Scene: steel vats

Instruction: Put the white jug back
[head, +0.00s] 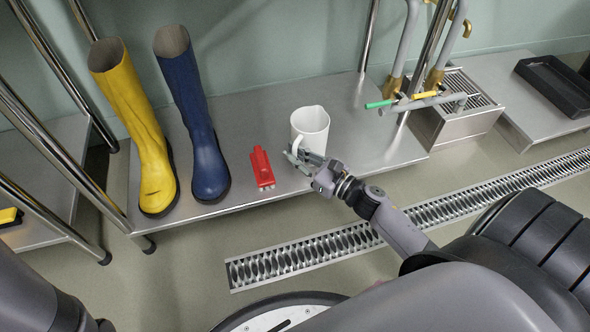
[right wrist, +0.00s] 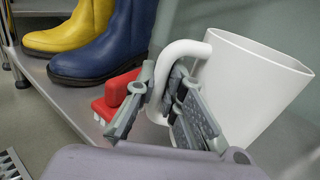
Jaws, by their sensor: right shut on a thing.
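The white jug (head: 310,126) is at the steel shelf (head: 352,112), upright or nearly so in the head view, right of the red brush. In the right wrist view the jug (right wrist: 255,85) fills the right side, its handle (right wrist: 186,50) toward my gripper. My right gripper (head: 303,156) is shut on the jug's handle, with its fingers (right wrist: 160,105) on either side of it. I cannot tell whether the jug's base touches the shelf. My left gripper is not in view; only a dark part of my left arm shows at the lower left.
A red brush (head: 262,168) lies left of the jug. A yellow boot (head: 140,125) and a blue boot (head: 193,115) stand further left. Steel posts, taps (head: 395,85) and a sink (head: 455,110) are at the right. A floor drain (head: 340,247) runs in front. The shelf behind the jug is clear.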

